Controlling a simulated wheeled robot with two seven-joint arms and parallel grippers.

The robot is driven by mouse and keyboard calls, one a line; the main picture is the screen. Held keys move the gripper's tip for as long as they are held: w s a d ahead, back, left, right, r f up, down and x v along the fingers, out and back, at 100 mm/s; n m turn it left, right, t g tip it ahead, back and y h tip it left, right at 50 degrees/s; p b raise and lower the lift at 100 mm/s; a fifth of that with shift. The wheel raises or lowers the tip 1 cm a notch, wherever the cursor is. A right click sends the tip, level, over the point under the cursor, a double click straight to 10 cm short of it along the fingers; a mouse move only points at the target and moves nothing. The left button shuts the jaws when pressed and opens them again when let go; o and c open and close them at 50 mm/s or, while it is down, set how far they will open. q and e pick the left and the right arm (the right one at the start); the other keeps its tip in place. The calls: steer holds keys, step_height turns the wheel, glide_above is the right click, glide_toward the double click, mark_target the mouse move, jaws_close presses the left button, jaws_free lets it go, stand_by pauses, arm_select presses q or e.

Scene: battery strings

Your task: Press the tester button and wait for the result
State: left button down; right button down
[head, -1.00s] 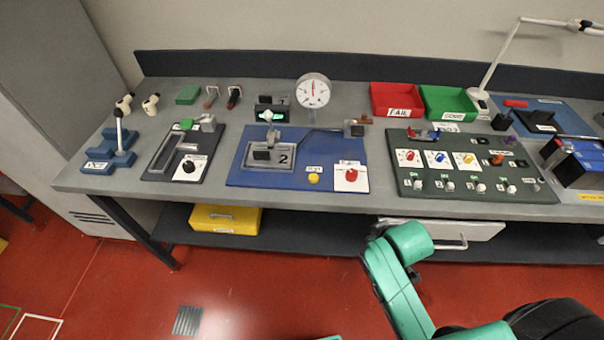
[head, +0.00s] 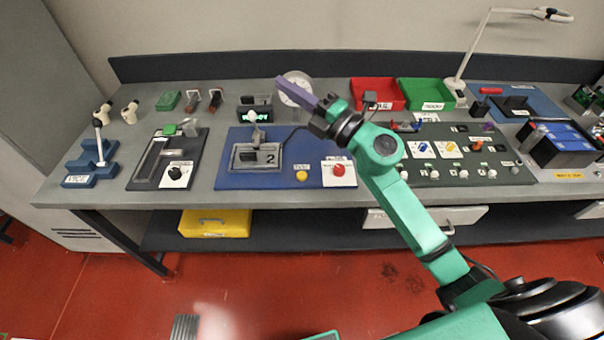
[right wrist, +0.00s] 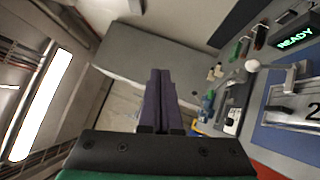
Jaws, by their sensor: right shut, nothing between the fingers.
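The blue tester board (head: 228,180) lies on the bench in the middle left of the head view. It carries a grey fixture (head: 243,163) marked 2, a yellow button (head: 302,176) with a small label above it, and a red button (head: 339,170) on a white plate. Behind it stands a display (head: 255,115) with green text; in the right wrist view (right wrist: 296,39) it reads READY. My right gripper (head: 283,85) is shut and empty, raised above the bench, its purple fingers partly covering the round dial. Its fingers also show in the right wrist view (right wrist: 160,78). My left gripper is not in view.
A red bin (head: 366,91) and a green bin (head: 425,90) stand at the back. A dark green panel (head: 455,175) with several knobs is right of the board. A black slider board (head: 143,175) is to the left. A lamp (head: 480,45) rises at the back right.

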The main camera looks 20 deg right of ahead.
step_height(320, 180, down, 3)
steer(key=a+n+g+y, duration=0.1)
steer(key=a+n+g, duration=0.2)
steer(key=n+g, duration=0.15)
steer(key=n+g+h, duration=0.5)
steer(key=g+h, duration=0.1)
glide_above(306, 176)
step_height(306, 176, down, 12)
steer(key=shift+r, duration=0.2)
steer(key=shift+a, duration=0.1)
step_height(306, 176, down, 9)
steer(key=b, duration=0.6)
steer(key=shift+b, duration=0.3)
steer(key=shift+f+b, duration=0.3)
